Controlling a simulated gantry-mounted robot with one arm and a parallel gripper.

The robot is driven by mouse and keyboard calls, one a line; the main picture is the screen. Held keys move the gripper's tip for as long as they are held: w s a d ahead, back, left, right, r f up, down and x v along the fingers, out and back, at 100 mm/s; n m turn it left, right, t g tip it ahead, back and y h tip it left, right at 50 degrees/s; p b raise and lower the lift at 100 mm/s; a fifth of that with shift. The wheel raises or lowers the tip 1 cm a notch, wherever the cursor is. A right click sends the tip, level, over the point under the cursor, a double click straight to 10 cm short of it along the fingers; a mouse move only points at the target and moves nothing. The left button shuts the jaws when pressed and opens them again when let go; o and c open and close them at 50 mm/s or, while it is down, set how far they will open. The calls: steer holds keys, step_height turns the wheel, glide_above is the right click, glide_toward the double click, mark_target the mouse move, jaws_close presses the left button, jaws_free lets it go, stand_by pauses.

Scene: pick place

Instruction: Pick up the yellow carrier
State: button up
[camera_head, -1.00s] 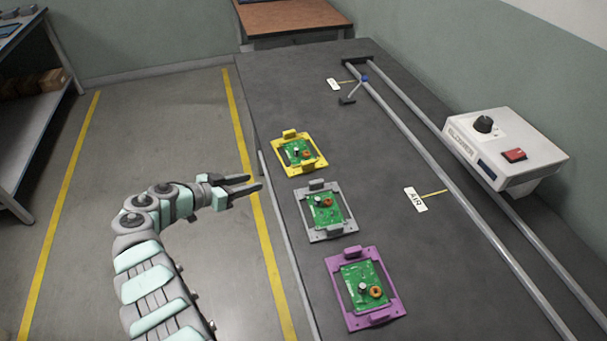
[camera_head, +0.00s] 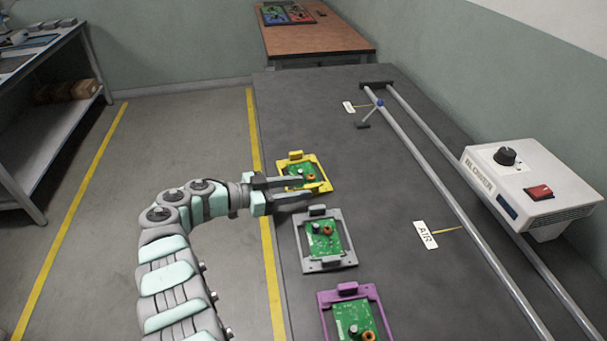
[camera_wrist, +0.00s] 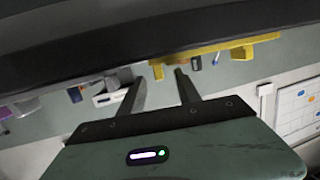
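The yellow carrier (camera_head: 325,186) holds a green circuit board and lies on the dark table, the farthest of three carriers in a row. It also shows in the wrist view (camera_wrist: 225,46), beyond my fingers. My gripper (camera_head: 308,187) is open, its two fingers spread and reaching over the near left part of the yellow carrier in the head view. The fingers hide part of the carrier and its board. I cannot tell whether a finger touches the carrier.
A grey carrier (camera_head: 349,261) lies just nearer than the yellow one, close to my gripper. A purple carrier (camera_head: 325,299) lies nearer still. Rails (camera_head: 440,184) and a white blower box (camera_head: 530,175) stand at the right. The table between carriers and rails is mostly clear.

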mark_target(306, 187)
steer(key=shift+b+x, duration=0.4)
steer(key=shift+x, duration=1.95)
steer(key=shift+s+d+r, duration=0.1)
jaws_close()
